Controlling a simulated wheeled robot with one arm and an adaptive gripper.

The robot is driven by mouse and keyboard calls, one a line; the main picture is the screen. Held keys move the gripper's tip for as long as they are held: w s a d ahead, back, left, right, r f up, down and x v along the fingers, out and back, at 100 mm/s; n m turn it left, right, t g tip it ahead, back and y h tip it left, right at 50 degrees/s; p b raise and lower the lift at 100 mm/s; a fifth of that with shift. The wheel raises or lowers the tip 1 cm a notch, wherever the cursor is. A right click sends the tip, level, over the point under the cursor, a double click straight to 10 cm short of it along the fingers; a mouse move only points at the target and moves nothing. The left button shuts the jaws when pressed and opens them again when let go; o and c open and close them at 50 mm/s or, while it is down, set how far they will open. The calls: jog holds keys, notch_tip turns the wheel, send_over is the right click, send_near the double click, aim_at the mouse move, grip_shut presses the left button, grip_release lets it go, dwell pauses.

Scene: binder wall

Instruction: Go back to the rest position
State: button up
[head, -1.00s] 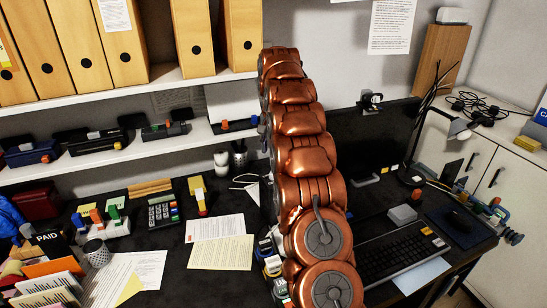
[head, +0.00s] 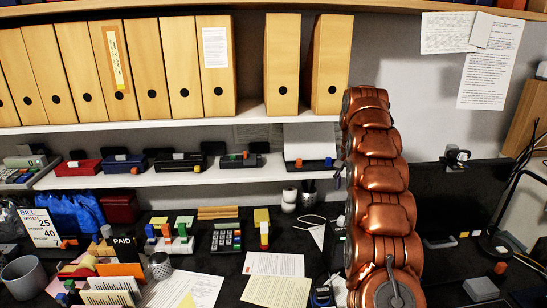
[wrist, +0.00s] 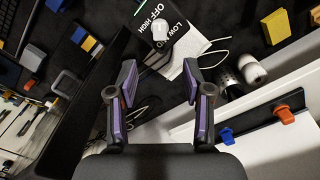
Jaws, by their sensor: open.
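My gripper (wrist: 160,92) shows in the wrist view with its two purple-padded fingers apart and nothing between them. Beyond the fingertips lies a black and white printed item (wrist: 175,35) with a cord, on the dark desk. In the head view my copper-coloured arm stands upright right of centre, in front of the shelf's right end and the left edge of the monitor. The gripper itself is hidden behind the arm in the head view.
Tan binders (head: 185,65) stand on the upper shelf (head: 140,122), with gaps near the right end. Hole punches and staplers line the lower shelf (head: 225,177). The desk holds papers (head: 275,290), a calculator (head: 226,237) and a mesh cup (head: 159,265). A monitor (head: 465,200) stands at right.

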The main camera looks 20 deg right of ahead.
jog(key=s+a+r+n+g, duration=0.1)
jog(key=s+a+r+n, duration=0.15)
jog(key=s+a, duration=0.65)
jog(key=s+a+r+n, duration=0.25)
jog(key=s+a, duration=0.45)
jog(key=a, duration=0.5)
jog(key=s+a+f+n, duration=0.2)
jog(key=s+a+f, duration=0.1)
jog(key=s, duration=0.6)
jog(key=s+a+f+n, duration=0.1)
jog(key=s+a+f, duration=0.2)
jog(key=s, duration=0.6)
jog(key=s+a+f+n, duration=0.2)
jog(key=s+a+f, duration=0.1)
jog(key=s, duration=0.6)
jog(key=shift+s+a+f+n+g, duration=0.2)
jog(key=shift+f+n+g, duration=0.1)
jog(key=shift+g, duration=0.1)
jog(key=shift+c, duration=0.7)
